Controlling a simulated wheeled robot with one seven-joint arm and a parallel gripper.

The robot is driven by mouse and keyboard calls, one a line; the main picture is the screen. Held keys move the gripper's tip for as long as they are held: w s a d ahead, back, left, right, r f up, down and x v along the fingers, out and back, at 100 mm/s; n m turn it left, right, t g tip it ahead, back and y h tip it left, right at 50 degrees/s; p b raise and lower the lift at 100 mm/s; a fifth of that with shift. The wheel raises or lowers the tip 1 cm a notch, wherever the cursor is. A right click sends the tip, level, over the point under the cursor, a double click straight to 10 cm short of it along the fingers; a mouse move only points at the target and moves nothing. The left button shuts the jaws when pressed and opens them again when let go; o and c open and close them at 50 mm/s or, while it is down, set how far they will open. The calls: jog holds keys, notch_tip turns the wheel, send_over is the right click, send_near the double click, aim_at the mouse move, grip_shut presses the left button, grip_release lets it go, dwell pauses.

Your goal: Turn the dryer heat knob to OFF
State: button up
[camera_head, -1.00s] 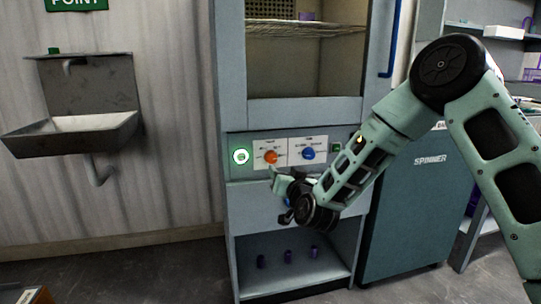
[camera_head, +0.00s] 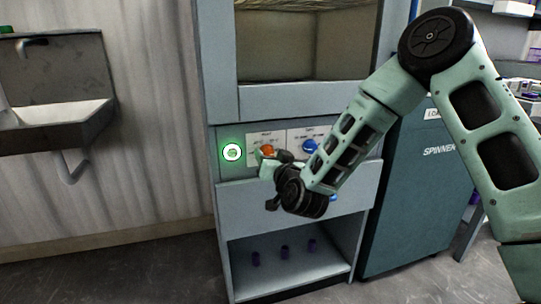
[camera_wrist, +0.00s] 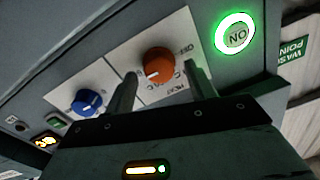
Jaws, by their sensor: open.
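The orange heat knob (camera_head: 267,151) sits on a white label plate on the dryer cabinet's front panel. In the wrist view the orange knob (camera_wrist: 157,65) shows a pale pointer mark on its face; the small lettering around it is not clearly readable. My gripper (camera_wrist: 163,85) is open, with one finger on each side of the orange knob in that view. In the head view my gripper (camera_head: 268,160) is just in front of and below the knob, partly covering it. I cannot tell whether the fingers touch the knob.
A blue knob (camera_head: 309,147) sits to the right of the orange one. A green-lit ON button (camera_head: 232,152) is to the left. A teal spinner cabinet (camera_head: 415,200) stands at the right and a metal sink (camera_head: 60,115) at the left. Small dark cylinders stand on the lower shelf (camera_head: 290,278).

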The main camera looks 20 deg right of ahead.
jog(key=c, duration=1)
